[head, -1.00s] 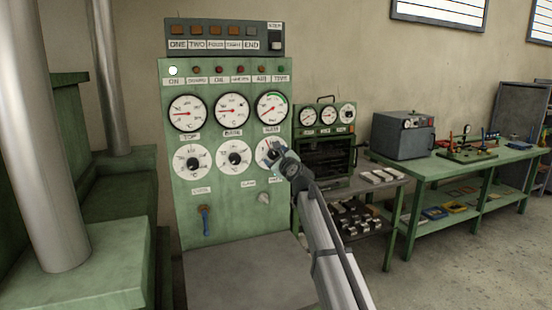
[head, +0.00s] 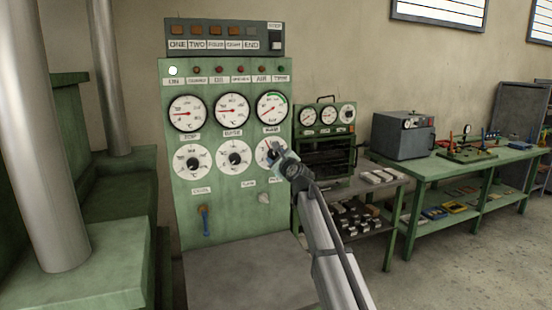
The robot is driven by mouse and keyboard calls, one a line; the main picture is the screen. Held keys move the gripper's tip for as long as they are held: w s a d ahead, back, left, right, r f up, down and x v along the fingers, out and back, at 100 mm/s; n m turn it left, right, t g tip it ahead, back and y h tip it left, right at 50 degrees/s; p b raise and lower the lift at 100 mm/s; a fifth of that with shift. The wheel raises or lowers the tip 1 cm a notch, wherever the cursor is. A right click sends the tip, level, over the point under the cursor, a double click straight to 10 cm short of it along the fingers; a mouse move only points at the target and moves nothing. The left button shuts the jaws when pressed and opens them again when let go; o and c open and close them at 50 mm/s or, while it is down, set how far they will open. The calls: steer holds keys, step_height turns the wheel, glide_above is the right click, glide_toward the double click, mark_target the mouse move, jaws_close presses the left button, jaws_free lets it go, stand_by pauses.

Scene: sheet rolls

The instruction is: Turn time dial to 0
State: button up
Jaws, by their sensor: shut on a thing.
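A green control panel (head: 225,215) stands upright in the middle of the head view. Its lower row has three round white dials: the left dial (head: 181,163), the middle dial (head: 221,161) and the right dial (head: 264,151). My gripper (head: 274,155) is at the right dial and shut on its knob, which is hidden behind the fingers. My gripper and arm cover much of that dial's face and part of the label below it. The label and dial numbers are too small to read surely, and the knob's setting cannot be told.
Three gauges (head: 232,111) sit above the dials, below a row of lamps. A small pale knob (head: 264,198) and a blue-handled lever (head: 205,220) are lower on the panel. An oven-like unit (head: 327,158) stands close on the right. A grey ledge (head: 245,275) lies below.

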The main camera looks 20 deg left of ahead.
steer(key=shift+n, duration=0.3)
steer(key=n, duration=0.4)
steer(key=shift+n, duration=0.4)
steer(key=n, duration=0.4)
steer(key=shift+r+n, duration=0.1)
steer(key=shift+n, duration=0.2)
steer(key=n, duration=0.8)
steer(key=shift+n, duration=0.3)
steer(key=o, duration=1.1)
steer(key=shift+r, duration=0.1)
steer(key=shift+c, duration=0.2)
steer(key=shift+s+d, duration=0.1)
steer(key=shift+d, duration=0.05)
